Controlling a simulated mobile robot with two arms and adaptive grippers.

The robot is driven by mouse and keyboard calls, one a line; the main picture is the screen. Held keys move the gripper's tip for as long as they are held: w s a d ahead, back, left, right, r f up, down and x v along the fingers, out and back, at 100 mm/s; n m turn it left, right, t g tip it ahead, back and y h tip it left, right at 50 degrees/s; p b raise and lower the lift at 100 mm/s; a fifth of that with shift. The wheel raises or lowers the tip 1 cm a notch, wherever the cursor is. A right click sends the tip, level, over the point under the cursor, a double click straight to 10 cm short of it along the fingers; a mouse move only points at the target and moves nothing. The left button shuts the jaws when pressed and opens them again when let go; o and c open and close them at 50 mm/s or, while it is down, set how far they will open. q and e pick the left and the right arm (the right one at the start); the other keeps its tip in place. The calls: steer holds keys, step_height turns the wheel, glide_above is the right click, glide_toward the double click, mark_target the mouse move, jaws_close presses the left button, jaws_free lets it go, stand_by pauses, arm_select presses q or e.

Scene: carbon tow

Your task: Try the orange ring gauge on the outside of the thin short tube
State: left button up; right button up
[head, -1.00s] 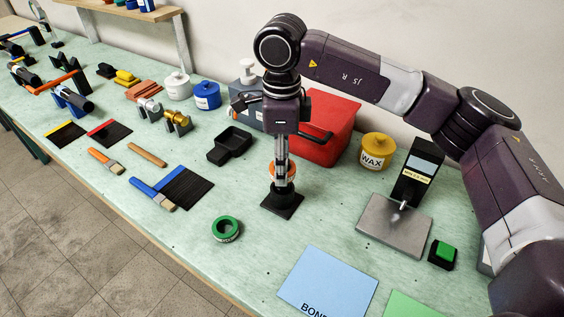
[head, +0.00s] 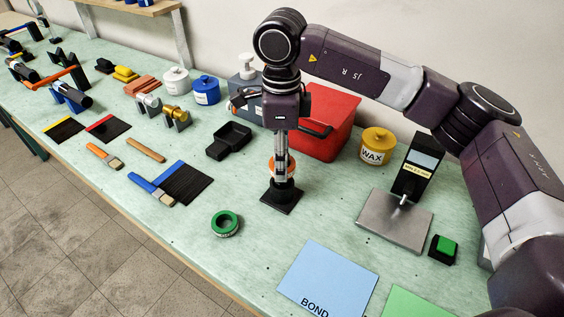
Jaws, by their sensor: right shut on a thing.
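The orange ring gauge (head: 291,165) is at the top of a black post on a square black base (head: 283,198), on the green bench. My right gripper (head: 281,170) points straight down from above and is shut on the orange ring. The fingers hide part of the ring, and I cannot tell whether it still touches the post. Dark tubes (head: 72,97) lie on holders at the far left. I cannot tell which tube is the thin short one. My left gripper is not in view.
A green ring (head: 225,223) lies in front of the post. A black tray (head: 229,140), a red bin (head: 322,125) and a yellow wax tub (head: 378,146) stand around my right gripper. A metal plate (head: 395,222) and blue sheet (head: 328,280) lie to the right.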

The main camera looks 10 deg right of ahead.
steer(key=shift+r, duration=0.1)
steer(key=shift+r+p, duration=2.1)
steer(key=shift+r, duration=1.6)
steer(key=shift+f, duration=0.1)
